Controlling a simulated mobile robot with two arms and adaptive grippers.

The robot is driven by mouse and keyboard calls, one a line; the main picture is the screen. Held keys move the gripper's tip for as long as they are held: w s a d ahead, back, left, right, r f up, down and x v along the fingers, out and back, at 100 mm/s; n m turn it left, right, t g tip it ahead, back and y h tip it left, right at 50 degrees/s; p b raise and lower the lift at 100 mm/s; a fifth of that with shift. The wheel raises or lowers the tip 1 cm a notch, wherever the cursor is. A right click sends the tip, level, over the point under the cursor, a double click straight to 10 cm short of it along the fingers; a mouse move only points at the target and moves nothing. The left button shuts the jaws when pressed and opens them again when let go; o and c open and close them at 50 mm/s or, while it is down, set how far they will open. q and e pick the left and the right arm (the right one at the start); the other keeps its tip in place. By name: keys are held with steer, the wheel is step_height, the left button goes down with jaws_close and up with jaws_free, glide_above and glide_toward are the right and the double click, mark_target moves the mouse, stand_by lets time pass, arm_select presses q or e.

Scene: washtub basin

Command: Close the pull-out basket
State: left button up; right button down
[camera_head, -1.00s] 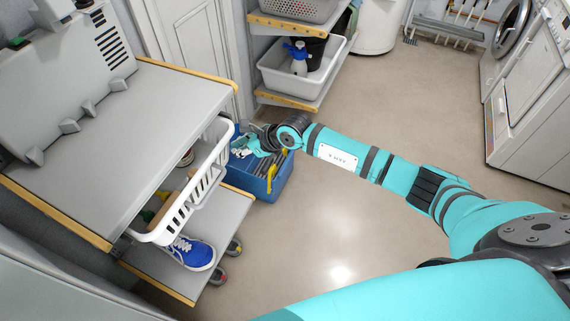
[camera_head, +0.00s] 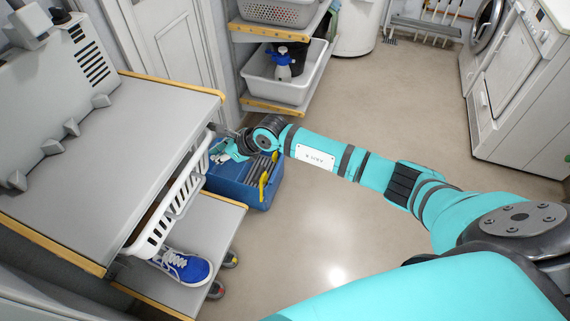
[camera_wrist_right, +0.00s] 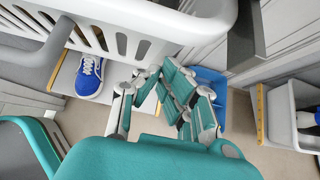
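The white slotted pull-out basket (camera_head: 172,212) sits under the grey tabletop (camera_head: 110,150), its front wall sticking out slightly past the edge. In the wrist view its rim and slots (camera_wrist_right: 130,25) span the top left. My right gripper (camera_head: 228,146) is at the basket's far end, beside its front wall. In the wrist view the right gripper's fingers (camera_wrist_right: 160,72) converge with their tips close together, just below the basket rim; nothing shows between them. I cannot tell whether they touch the basket. My left gripper is not in view.
A lower shelf (camera_head: 215,218) holds a blue shoe (camera_head: 183,266) below the basket. A blue crate (camera_head: 238,185) with tools stands on the floor beneath my right gripper. Shelves with a white tub (camera_head: 268,84) stand behind. The floor at centre and right is clear.

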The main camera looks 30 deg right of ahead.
steer(key=v, duration=1.2)
step_height(320, 180, down, 10)
steer(key=a+m+t+y+p, duration=0.2)
steer(key=m+y, duration=0.1)
steer(key=m, duration=1)
steer(key=s+d+f+m+t+h+p, duration=0.1)
steer(key=s+d+f+m+h, duration=0.3)
steer(key=f+m, duration=0.5)
steer(key=s+d+f+m+h+p, duration=0.1)
steer(key=s+d+f+m+h, duration=0.1)
steer(key=s+d+f+m, duration=0.55)
steer(key=s+f+m+g+h, duration=0.3)
steer(key=s+f+m, duration=0.4)
steer(key=s+f, duration=0.65)
steer(key=s+f+m+g+p, duration=0.1)
steer(key=s+f+m+g, duration=0.2)
steer(key=s, duration=0.8)
steer(key=s+a+f+m+g, duration=0.1)
steer(key=s+f+m+g, duration=0.2)
steer(key=s, duration=0.8)
steer(key=shift+s+a+f+h+p, duration=0.3)
steer(key=shift+s+f+h+p, duration=0.05)
steer(key=shift+h, duration=0.05)
